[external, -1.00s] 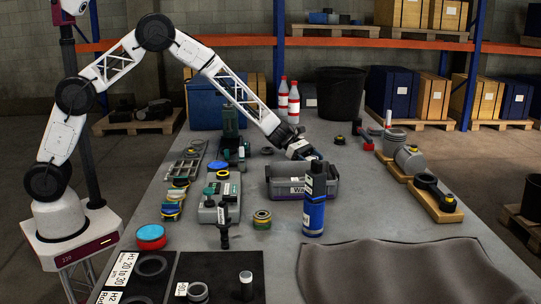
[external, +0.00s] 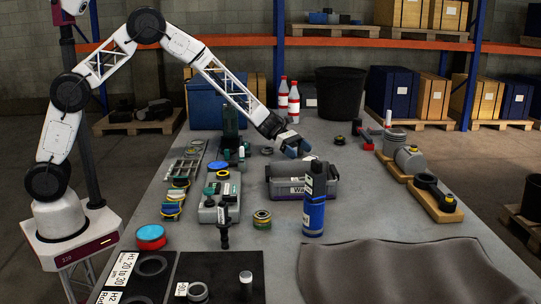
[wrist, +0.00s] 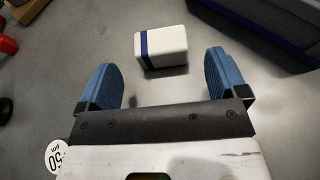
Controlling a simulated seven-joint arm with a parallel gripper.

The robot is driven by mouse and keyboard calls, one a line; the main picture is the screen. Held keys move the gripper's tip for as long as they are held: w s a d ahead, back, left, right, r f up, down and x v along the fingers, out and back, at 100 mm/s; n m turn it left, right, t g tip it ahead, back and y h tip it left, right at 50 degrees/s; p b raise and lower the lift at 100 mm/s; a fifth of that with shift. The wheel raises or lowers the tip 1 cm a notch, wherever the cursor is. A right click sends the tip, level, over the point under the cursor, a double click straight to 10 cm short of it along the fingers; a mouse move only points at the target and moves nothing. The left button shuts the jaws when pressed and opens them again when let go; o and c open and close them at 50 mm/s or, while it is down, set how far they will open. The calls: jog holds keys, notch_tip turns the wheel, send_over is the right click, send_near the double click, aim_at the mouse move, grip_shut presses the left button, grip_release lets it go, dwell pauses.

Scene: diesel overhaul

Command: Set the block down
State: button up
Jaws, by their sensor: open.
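The block (wrist: 160,47) is white with a dark blue stripe. In the wrist view it appears to rest on the grey table, ahead of and between my spread blue fingers, touching neither. My gripper (wrist: 164,82) is open and empty. In the external view my gripper (external: 296,147) is over the table, just behind the grey bin. I cannot make out the block in the external view.
The grey bin (external: 284,183) stands close to my gripper, and a dark blue bottle (external: 314,215) stands in front of it. A black bucket (external: 341,92) is behind. Engine parts on wooden boards (external: 447,207) line the right edge.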

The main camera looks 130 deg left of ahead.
jog(key=shift+v, duration=2.8)
